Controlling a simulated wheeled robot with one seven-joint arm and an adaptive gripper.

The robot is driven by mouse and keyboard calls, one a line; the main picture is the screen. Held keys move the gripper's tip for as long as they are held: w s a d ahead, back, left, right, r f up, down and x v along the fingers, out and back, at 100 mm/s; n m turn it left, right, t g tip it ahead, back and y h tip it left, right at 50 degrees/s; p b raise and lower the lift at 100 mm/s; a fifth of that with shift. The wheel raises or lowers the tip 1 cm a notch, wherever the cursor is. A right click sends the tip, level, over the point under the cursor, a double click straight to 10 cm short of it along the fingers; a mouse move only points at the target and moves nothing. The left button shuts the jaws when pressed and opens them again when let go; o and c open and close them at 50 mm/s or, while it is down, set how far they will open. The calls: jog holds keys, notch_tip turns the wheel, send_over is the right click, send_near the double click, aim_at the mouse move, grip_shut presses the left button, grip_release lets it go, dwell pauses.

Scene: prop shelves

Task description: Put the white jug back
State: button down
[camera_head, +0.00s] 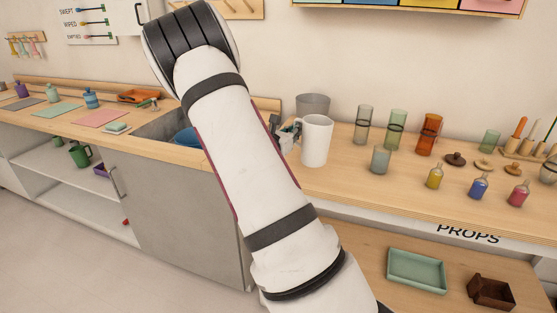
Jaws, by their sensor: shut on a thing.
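The white jug (315,142) is upright at or just above the wooden counter, to the right of my arm. My gripper (296,134) is at the jug's left side and shut on it, seemingly at the handle; my arm hides much of that spot. I cannot tell whether the jug's base touches the counter.
A grey container (313,104) stands right behind the jug. Glass tumblers (381,159) and an amber glass (429,134) stand to the right, with small bottles (478,187) beyond. A sink (172,124) lies left of my arm.

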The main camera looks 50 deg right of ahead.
jog(key=shift+w+d+f+b, duration=0.4)
jog(key=shift+w+d+f, duration=0.4)
jog(key=shift+w+d, duration=1)
jog(key=shift+w+d+f+b, duration=0.35)
jog(key=shift+w+d+f, duration=0.55)
jog(key=shift+w, duration=1.75)
jog(key=shift+w+d+f+b, duration=0.4)
jog(key=shift+w+d+f, duration=0.35)
jog(key=shift+w+d, duration=1.05)
jog(key=shift+w+a+f, duration=0.15)
jog(key=shift+w+a, duration=0.3)
jog(key=shift+a, duration=0.05)
jog(key=c, duration=1.7)
grip_release()
jog(key=shift+f, duration=0.1)
